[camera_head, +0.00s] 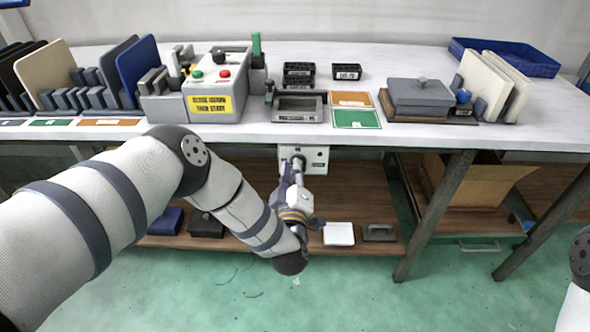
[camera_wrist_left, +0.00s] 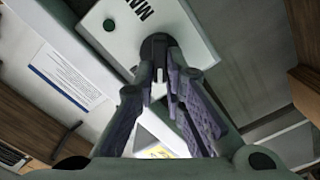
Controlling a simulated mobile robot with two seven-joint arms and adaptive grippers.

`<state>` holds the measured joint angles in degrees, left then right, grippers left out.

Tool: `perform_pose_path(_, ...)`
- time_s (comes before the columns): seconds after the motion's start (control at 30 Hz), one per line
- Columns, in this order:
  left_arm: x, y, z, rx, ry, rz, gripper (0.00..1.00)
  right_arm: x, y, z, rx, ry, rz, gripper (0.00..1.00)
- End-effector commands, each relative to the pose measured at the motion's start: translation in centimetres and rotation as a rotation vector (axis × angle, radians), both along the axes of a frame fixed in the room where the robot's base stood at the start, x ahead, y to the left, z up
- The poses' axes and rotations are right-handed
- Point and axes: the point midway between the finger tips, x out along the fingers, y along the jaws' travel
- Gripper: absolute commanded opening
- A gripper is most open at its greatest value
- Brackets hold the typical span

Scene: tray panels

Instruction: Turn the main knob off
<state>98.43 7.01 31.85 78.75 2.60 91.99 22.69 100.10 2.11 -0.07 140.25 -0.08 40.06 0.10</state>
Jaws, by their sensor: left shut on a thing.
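The white switch box (camera_head: 318,158) hangs under the front edge of the table. It also shows in the left wrist view (camera_wrist_left: 195,38), tilted, with black lettering that begins "MA". The dark main knob (camera_wrist_left: 155,46) sits on its face. My left gripper (camera_head: 297,172) reaches up to the box from below. In the left wrist view its two fingers (camera_wrist_left: 160,72) are closed on the knob from both sides. The fingertips hide part of the knob, and I cannot tell which way it points. My right gripper is outside the views.
Above the box, the white table (camera_head: 365,62) holds a grey control box (camera_head: 212,100) with green and red buttons, a grey tray (camera_head: 298,107) and a lidded grey box (camera_head: 420,97). A wooden shelf (camera_head: 365,214) runs below. A table leg (camera_head: 437,215) stands to the right.

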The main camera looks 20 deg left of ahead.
Motion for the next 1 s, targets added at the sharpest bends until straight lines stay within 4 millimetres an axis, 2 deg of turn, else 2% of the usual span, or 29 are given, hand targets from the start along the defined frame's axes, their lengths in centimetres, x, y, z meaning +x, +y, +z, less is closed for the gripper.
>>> perform_pose_path(0.5, -0.13, 0.18, -0.67, -0.431, -0.120, 0.000, 0.00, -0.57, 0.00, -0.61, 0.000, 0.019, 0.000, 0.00)
perform_pose_path(1.0, -0.14, 0.12, -0.80, -0.627, -0.176, -0.001, 0.00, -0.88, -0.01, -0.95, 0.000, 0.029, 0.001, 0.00)
